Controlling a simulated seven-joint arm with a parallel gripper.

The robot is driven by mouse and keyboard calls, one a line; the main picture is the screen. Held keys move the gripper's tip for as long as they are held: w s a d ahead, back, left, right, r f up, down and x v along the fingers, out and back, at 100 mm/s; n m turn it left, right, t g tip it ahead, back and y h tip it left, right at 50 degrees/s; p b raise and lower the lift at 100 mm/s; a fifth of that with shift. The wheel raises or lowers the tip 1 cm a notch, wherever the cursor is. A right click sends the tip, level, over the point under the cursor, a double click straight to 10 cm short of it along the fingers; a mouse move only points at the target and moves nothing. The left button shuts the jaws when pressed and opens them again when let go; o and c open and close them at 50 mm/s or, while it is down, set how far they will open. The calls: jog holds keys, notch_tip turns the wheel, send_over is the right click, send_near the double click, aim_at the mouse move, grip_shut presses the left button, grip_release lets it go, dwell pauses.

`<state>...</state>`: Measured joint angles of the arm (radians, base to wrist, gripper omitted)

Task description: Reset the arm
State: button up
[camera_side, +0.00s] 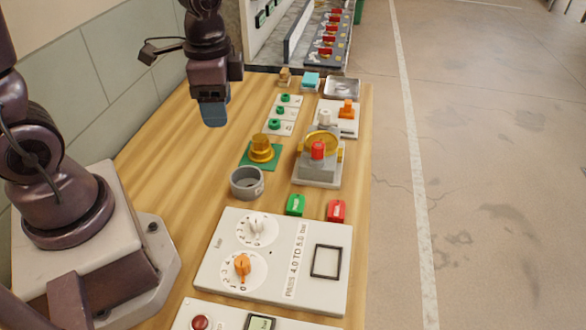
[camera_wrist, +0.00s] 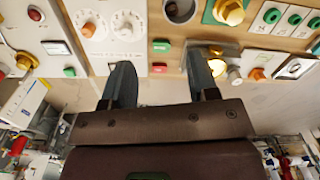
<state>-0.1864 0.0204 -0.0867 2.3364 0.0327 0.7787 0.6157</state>
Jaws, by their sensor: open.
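My gripper (camera_side: 213,114) hangs over the back left part of the wooden table in the side view, pointing down and apart from the things on the table. In the wrist view my gripper (camera_wrist: 160,70) shows two dark fingers spread apart with nothing between them. The arm's other links are partly cut off at the left edge of the side view.
A white panel (camera_side: 272,286) with dials is at the front. A grey ring (camera_side: 247,183), a golden knob (camera_side: 261,148), green (camera_side: 295,205) and red (camera_side: 337,211) blocks and a valve unit (camera_side: 318,167) stand behind it. The table's left strip (camera_side: 165,170) is clear.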

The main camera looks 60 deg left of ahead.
jog(key=s+d+r+n+t, duration=0.1)
jog(key=s+r+n+t, duration=0.1)
jog(key=r, duration=0.4)
jog(key=s+d+r+n+t, duration=0.2)
jog(key=s+r+n+t, duration=0.1)
jog(key=r, duration=0.3)
jog(key=shift+s+r+n+t, duration=0.3)
jog(key=shift+s+n, duration=0.3)
jog(key=shift+s, duration=0.3)
dwell(0.3)
